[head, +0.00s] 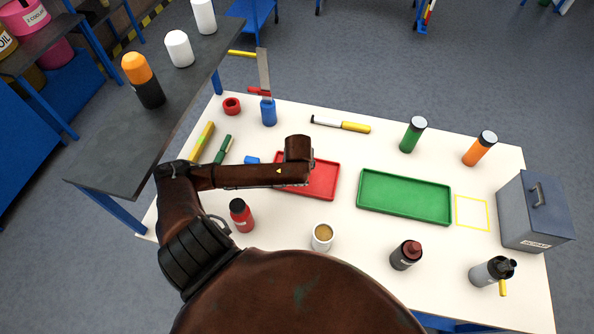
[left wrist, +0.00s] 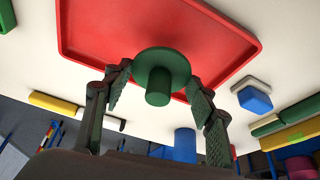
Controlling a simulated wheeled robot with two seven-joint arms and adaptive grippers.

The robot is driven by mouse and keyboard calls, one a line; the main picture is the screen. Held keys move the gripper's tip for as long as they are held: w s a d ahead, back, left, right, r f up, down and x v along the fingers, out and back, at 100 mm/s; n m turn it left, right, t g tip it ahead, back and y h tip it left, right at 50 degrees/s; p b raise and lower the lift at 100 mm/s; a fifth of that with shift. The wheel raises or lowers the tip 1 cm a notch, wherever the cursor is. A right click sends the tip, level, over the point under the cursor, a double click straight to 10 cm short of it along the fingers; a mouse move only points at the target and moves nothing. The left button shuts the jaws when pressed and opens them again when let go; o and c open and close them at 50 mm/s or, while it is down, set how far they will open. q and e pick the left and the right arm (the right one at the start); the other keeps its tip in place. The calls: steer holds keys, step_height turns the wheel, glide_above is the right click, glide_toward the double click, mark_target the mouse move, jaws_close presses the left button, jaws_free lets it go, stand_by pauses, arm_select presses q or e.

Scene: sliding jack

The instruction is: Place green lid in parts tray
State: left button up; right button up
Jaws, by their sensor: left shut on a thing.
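The green lid (left wrist: 162,70), a round disc with a knob, shows in the left wrist view. My left gripper (left wrist: 160,78) is shut on it, one finger on each side. In that view the lid overlaps the near edge of a red tray (left wrist: 225,12); I cannot tell whether it touches it. In the head view the red tray (head: 322,192) lies mid-table, partly covered by my left arm, which hides the lid and fingers. A green tray (head: 405,213) lies to its right. No label shows which one is the parts tray. My right gripper is not in view.
A blue block (head: 252,160) lies left of the red tray. A red bottle (head: 241,215) and a cup (head: 322,237) stand in front. A grey box (head: 535,212) stands at the right end. The yellow outlined square (head: 472,212) is empty.

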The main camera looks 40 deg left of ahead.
arm_select(q)
steer(key=shift+w+a+f, duration=0.15)
steer(key=shift+a+f, duration=0.5)
steer(key=shift+f, duration=0.15)
steer(key=f, duration=0.2)
steer(key=f+b, duration=0.1)
steer(key=shift+a+f, duration=0.25)
steer(key=shift+f, duration=0.1)
steer(key=shift+r, duration=0.1)
steer(key=o, duration=1.1)
